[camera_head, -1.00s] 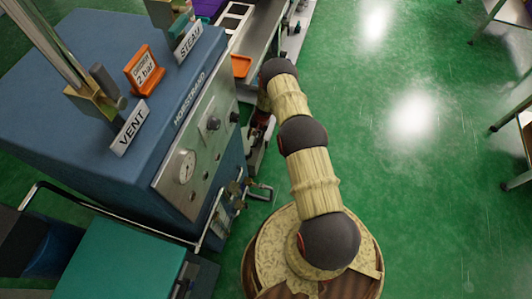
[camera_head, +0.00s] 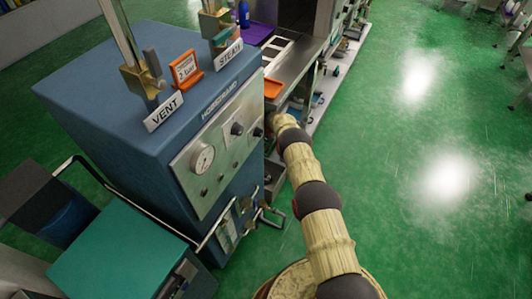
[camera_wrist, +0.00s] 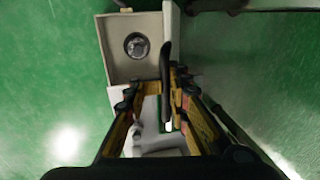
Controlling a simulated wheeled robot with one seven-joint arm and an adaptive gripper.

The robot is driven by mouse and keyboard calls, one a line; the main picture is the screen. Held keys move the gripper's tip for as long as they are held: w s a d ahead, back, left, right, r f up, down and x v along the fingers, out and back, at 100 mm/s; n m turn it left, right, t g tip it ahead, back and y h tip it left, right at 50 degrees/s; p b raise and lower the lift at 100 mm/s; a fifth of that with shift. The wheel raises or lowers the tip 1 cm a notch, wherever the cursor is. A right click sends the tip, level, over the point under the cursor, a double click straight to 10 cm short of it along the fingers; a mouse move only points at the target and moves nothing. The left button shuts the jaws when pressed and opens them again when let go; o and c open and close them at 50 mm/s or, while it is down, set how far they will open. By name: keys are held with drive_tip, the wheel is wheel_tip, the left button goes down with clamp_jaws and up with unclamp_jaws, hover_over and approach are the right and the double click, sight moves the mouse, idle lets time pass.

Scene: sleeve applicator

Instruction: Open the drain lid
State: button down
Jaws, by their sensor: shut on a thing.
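In the wrist view a beige box (camera_wrist: 115,45) has an open top, with a round dark drain hole (camera_wrist: 136,45) inside it. A pale upright panel, which looks like the drain lid (camera_wrist: 171,20), stands along the box's right side. A black curved handle (camera_wrist: 166,60) is beside it. My gripper (camera_wrist: 160,80) reaches to this handle from below in the picture and appears shut on it; the exact contact is hard to see.
A blue machine (camera_head: 120,120) with a gauge and VENT and STEAM labels stands left of my arm. A teal-topped cabinet (camera_head: 125,250) is in front of it.

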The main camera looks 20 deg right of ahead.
drive_tip(key=shift+s+a+f, duration=0.15)
drive_tip(key=shift+s+f, duration=0.05)
drive_tip(key=shift+s, duration=0.1)
drive_tip(key=c, duration=1.9)
unclamp_jaws()
drive_tip(key=shift+r, duration=0.1)
drive_tip(key=shift+w+r, duration=0.1)
drive_tip(key=shift+w, duration=0.05)
